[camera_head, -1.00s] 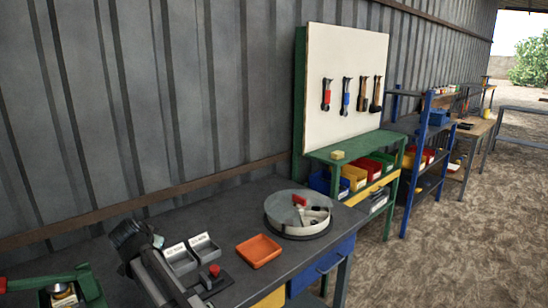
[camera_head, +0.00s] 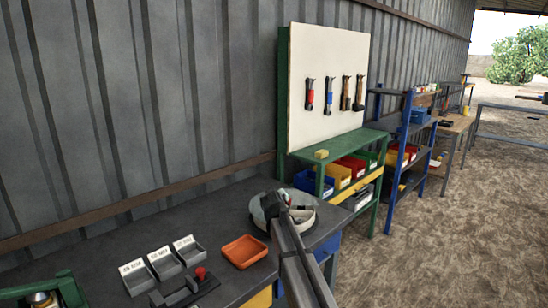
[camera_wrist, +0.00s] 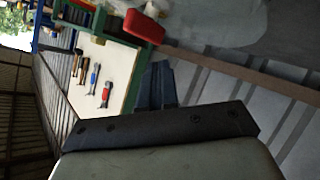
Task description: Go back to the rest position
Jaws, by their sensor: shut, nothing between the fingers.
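My arm rises from the bottom of the head view, and its end with my gripper (camera_head: 285,198) lies in front of the round grey pan (camera_head: 308,222) on the dark workbench (camera_head: 110,238). The pan is partly hidden by it. In the wrist view, my gripper (camera_wrist: 157,68) shows as short dark fingers, close together with nothing between them.
An orange tray (camera_head: 245,251) and small labelled grey bins (camera_head: 163,263) stand on the bench. A red-knobbed device (camera_head: 190,285) and a green device (camera_head: 45,295) are at its front left. A tool board (camera_head: 335,80) and blue shelf (camera_head: 410,150) stand beyond. The corrugated wall bounds the back.

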